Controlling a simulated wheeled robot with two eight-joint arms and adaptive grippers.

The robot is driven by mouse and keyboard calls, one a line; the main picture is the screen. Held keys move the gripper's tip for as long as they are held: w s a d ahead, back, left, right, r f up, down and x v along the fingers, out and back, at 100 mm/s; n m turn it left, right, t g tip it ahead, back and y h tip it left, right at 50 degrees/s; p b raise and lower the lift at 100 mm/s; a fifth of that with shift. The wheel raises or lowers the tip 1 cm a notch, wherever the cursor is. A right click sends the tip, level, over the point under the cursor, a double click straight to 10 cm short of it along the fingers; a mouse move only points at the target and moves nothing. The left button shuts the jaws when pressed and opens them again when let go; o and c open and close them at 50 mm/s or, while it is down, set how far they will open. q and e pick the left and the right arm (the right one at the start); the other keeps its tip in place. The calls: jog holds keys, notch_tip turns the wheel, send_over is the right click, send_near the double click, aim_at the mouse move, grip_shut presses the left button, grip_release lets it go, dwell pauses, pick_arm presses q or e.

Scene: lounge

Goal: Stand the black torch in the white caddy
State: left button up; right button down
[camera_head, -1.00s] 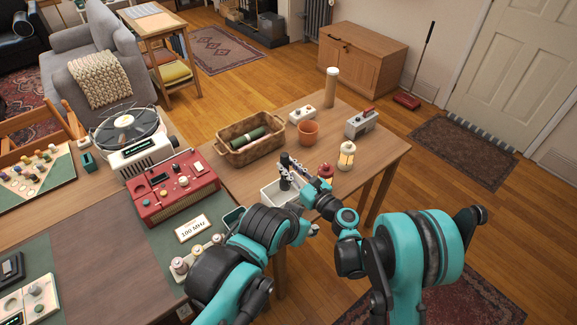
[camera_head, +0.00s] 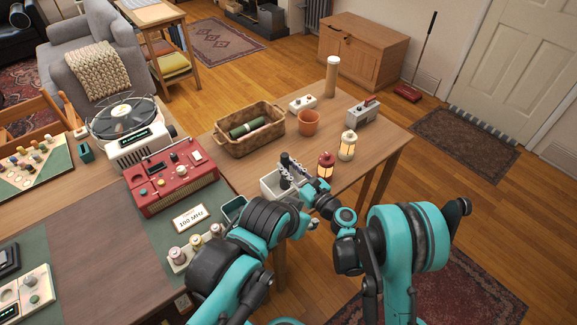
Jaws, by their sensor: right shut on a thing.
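The white caddy (camera_head: 267,188) stands on the near part of the wooden side table, partly hidden behind my arms. The black torch (camera_head: 285,179) is upright at the caddy, its lower end overlapping the opening. I cannot tell whether it touches the caddy's floor. My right gripper (camera_head: 290,170) reaches in from the right and is shut on the torch. My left gripper (camera_head: 312,224) is low, in front of the caddy and apart from the torch; its fingers are too small to read.
A red lantern (camera_head: 325,167) and a cream lantern (camera_head: 347,146) stand right of the caddy. A wicker basket (camera_head: 239,149) with a green roll and a terracotta pot (camera_head: 308,123) stand behind. A red radio (camera_head: 171,185) is at the left.

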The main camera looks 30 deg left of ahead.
jog(key=c, duration=1.2)
grip_release()
notch_tip(320, 180, up, 10)
